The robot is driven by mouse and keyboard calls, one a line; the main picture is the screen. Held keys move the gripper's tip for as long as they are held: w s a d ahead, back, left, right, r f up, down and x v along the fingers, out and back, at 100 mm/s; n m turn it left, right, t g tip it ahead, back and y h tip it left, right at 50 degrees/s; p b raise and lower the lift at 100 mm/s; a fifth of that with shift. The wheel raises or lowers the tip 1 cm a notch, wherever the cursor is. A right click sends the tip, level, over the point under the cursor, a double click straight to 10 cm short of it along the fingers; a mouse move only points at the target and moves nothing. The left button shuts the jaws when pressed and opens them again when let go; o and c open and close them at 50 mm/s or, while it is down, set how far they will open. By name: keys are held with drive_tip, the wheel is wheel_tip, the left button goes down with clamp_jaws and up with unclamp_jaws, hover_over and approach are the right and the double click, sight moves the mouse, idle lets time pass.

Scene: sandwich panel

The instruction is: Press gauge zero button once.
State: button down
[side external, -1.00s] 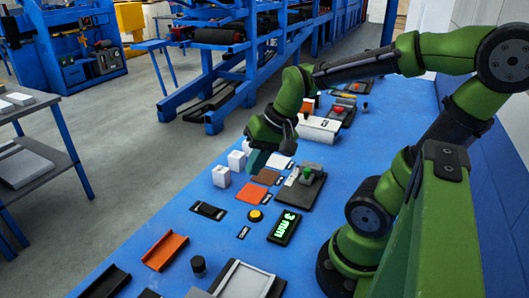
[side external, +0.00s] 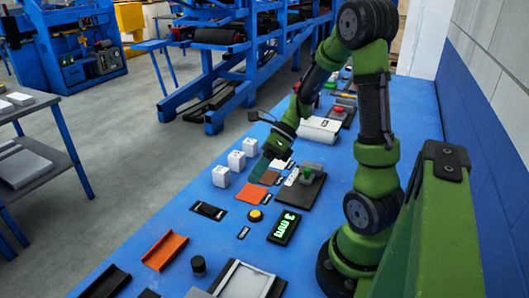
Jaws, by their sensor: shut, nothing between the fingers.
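The gauge (side external: 284,227) is a dark block with a green lit "3 mm" on its face, lying on the blue bench. A round yellow button (side external: 255,215) in a dark ring sits just left of it, and I take it for the zero button. A small dark label lies below the button; its text is too small to read. My gripper (side external: 258,174) points down, shut and empty, over the brown and orange squares (side external: 250,194). It is apart from the button, beyond it in the picture. The fingertips are small here, and their height above the bench is hard to tell.
White blocks (side external: 221,177) stand left of my gripper. A dark plate with a green-topped part (side external: 305,178) lies to its right. An orange channel (side external: 165,251), a black knob (side external: 198,266) and a grey tray (side external: 245,281) lie nearer the camera.

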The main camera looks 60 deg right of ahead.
sight(258, 211)
drive_tip(key=shift+f, duration=0.15)
drive_tip(key=shift+f, duration=4.3)
drive_tip(key=shift+f, duration=0.4)
drive_tip(key=shift+f, duration=0.4)
drive_tip(key=shift+r, duration=0.85)
drive_tip(key=shift+r, duration=2.5)
